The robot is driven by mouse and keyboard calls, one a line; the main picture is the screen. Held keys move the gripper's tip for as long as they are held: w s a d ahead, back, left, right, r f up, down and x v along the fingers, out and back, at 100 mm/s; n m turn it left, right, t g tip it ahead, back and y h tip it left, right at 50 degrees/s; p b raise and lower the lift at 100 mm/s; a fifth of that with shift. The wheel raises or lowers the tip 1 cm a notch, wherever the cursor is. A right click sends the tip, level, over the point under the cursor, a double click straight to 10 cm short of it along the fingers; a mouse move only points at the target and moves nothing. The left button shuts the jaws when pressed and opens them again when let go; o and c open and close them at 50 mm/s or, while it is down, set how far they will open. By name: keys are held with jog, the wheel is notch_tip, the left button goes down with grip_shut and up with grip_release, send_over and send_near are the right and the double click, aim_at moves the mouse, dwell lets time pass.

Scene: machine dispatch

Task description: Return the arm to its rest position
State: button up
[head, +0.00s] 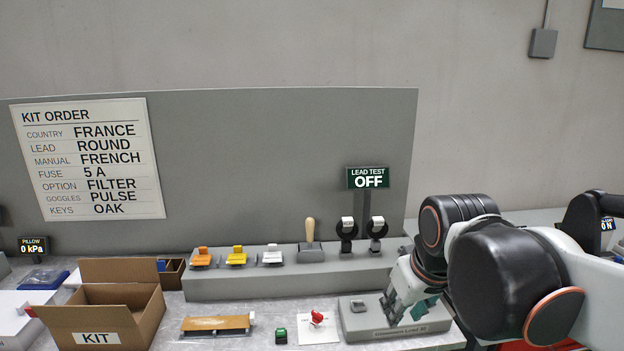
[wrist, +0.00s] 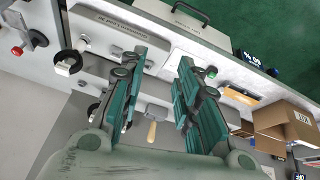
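My arm reaches in from the right in the head view, bent low over the right end of the bench. My gripper (head: 408,306) hangs there in front of a grey labelled box (head: 372,322), partly covering it; whether they touch cannot be told. In the wrist view my gripper (wrist: 162,62) shows two teal fingers standing apart with nothing held between them.
An open cardboard KIT box (head: 98,338) stands at left. A grey ledge (head: 225,287) carries coloured switches, a wooden-handled lever (head: 310,231) and black connectors (head: 347,230). An orange-topped part (head: 215,323), a green button block (head: 281,336) and a red-knobbed item (head: 317,318) lie in front.

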jog(key=s+d+f+m+t, duration=0.1)
jog(key=s+d+f, duration=0.1)
jog(key=s, duration=0.3)
jog(key=s+d+f+m+t, duration=0.1)
jog(key=s+d+f+m, duration=0.1)
jog(key=s, duration=0.3)
jog(key=shift+f+b, duration=0.3)
jog(key=shift+f, duration=0.3)
